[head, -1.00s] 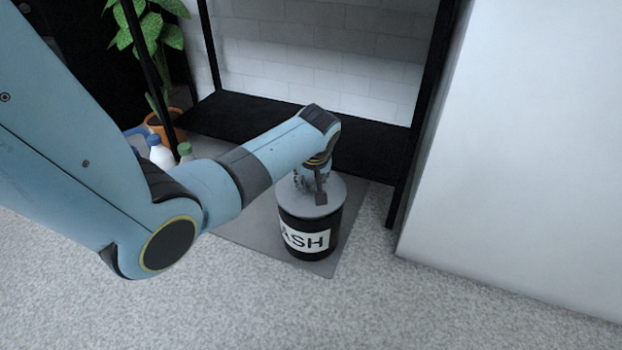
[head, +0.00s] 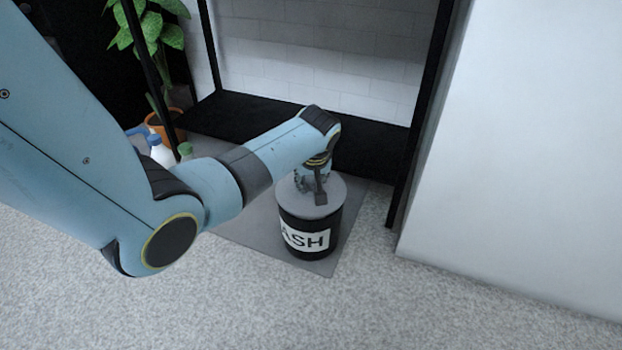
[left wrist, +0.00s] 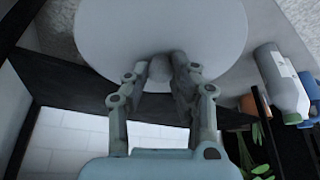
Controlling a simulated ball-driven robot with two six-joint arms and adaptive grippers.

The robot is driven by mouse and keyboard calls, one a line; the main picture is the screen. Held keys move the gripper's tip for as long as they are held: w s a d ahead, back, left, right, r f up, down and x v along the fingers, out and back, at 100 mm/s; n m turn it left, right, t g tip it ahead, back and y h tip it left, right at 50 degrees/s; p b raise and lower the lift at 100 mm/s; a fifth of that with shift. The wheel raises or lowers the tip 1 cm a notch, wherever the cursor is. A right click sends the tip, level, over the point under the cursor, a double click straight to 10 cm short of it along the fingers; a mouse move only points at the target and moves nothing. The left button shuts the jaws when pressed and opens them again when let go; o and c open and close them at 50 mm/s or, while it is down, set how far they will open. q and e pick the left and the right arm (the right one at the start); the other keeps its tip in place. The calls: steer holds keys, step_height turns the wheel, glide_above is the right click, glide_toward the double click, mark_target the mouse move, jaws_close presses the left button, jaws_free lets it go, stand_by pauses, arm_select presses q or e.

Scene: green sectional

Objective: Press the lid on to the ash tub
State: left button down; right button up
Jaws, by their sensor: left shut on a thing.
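The ash tub (head: 308,238) is a black cylinder with a white label, mostly reading "ASH", standing upright on a grey mat. Its round grey lid (head: 334,194) lies over the tub's top and looks about level. Whether the lid is fully seated all round, I cannot tell. My left gripper (head: 310,196) points down over the lid. In the left wrist view my left gripper (left wrist: 160,82) is shut on the lid's round knob (left wrist: 160,67), with the pale lid (left wrist: 185,22) spread behind it. My right gripper is in neither view.
The grey mat (head: 250,233) lies in front of a black shelf frame (head: 375,145). Bottles (head: 162,153) and a potted plant (head: 160,35) stand at the left behind my arm. A white wall panel (head: 520,150) rises at the right. Speckled carpet (head: 400,310) in front is clear.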

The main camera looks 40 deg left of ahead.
arm_select(q)
steer(key=shift+f+p, duration=0.2)
steer(key=shift+p, duration=0.15)
stand_by(1.3)
steer(key=c, duration=0.5)
jaws_free()
steer(key=shift+c, duration=0.2)
